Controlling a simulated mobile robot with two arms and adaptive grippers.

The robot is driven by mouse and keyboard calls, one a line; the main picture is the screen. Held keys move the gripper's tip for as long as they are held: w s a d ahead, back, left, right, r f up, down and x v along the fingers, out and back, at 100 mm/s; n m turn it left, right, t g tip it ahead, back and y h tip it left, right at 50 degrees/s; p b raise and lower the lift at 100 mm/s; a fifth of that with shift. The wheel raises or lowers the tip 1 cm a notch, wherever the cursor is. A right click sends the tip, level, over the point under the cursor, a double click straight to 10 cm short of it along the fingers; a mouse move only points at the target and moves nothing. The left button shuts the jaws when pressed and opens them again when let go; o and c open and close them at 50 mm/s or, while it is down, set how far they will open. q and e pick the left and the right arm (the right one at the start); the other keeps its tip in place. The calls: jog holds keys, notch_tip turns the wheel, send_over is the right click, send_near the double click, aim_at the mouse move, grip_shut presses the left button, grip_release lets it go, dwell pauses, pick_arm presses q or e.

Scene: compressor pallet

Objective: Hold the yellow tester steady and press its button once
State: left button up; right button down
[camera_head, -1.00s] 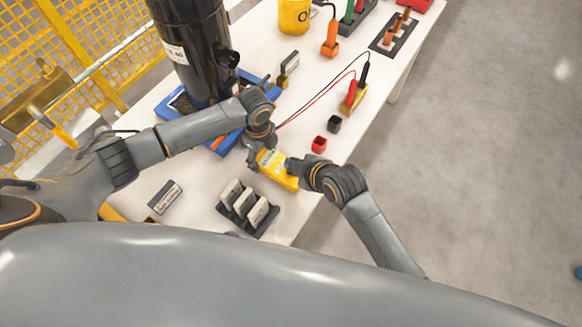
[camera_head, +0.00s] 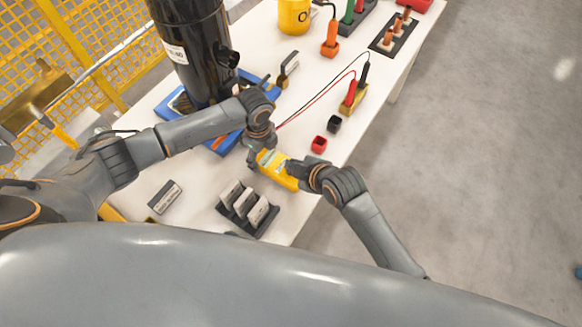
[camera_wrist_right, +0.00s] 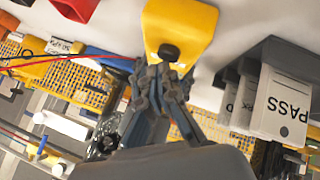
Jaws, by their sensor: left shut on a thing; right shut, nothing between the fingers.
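The yellow tester (camera_head: 270,168) is held just above the white table, near its front edge. My left gripper (camera_head: 256,155) is shut on the tester's left end. My right gripper (camera_head: 293,170) is shut and empty, with its fingertips over the right part of the tester. In the right wrist view the tester (camera_wrist_right: 182,22) fills the top middle, with a dark round button (camera_wrist_right: 168,52) on its face. The closed right fingertips (camera_wrist_right: 163,75) are right beside the button. I cannot tell whether they touch it.
A dark rack with several pale cards (camera_head: 240,218) stands just in front of the tester. A red cube-like holder (camera_head: 319,144) and a black one (camera_head: 334,124) lie behind right. The black compressor tank (camera_head: 195,55) stands at the back left. Red and black leads run to a yellow block (camera_head: 352,98).

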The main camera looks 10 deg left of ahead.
jog(key=shift+f, duration=0.65)
dwell(0.7)
jog(key=shift+r, duration=1.05)
jog(key=shift+r, duration=2.55)
pick_arm(q)
jog(key=o, duration=1.5)
jog(key=shift+o, duration=0.2)
